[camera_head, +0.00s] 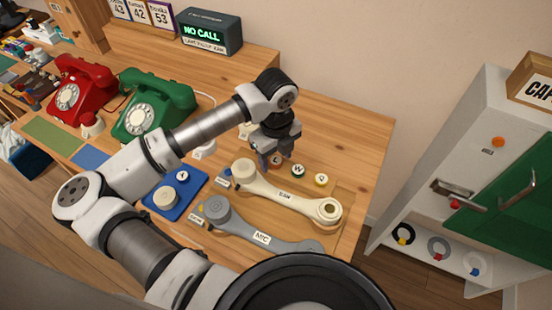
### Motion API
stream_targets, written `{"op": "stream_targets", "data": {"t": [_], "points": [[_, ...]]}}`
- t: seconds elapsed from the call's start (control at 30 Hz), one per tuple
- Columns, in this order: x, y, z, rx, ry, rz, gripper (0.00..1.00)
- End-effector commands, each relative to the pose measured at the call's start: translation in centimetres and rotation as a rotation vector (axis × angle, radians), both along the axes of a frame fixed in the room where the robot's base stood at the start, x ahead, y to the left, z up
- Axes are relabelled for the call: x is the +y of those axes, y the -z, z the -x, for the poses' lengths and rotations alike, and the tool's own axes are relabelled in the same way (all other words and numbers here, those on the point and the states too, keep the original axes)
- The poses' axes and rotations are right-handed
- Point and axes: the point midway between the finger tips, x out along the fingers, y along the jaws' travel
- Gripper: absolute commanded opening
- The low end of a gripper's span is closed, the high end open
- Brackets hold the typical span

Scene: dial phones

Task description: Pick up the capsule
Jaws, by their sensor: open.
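Several small round lettered pieces that may be capsules sit in a row on the wooden table: one partly hidden by my gripper (275,162), a dark-rimmed one marked W (298,171) and a yellow-rimmed one (321,180). Another small lettered piece (182,177) is on the blue tray (191,199). I cannot tell which is the task's capsule. My gripper points down, open, with its fingertips at the leftmost piece of the row. Whether they touch it is unclear.
A cream handset (285,194) and a grey handset (262,237) lie in front of the row. Red (83,90) and green (155,104) dial phones stand at left. A round tan cap (166,198) is on the blue tray. A cabinet with a green door (518,170) stands right.

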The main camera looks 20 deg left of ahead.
Motion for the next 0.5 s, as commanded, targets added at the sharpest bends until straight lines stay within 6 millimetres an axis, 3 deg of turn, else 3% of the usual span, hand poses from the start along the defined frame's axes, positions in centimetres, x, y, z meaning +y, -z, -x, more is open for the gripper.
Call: {"op": "stream_targets", "data": {"t": [0.13, 0.43, 0.5], "points": [[0.02, 0.01, -0.01, 0.000, 0.000, 0.000, 0.54], [0.01, -0.03, -0.01, 0.000, 0.000, 0.000, 0.15], [0.00, -0.04, -0.01, 0.000, 0.000, 0.000, 0.12]]}}
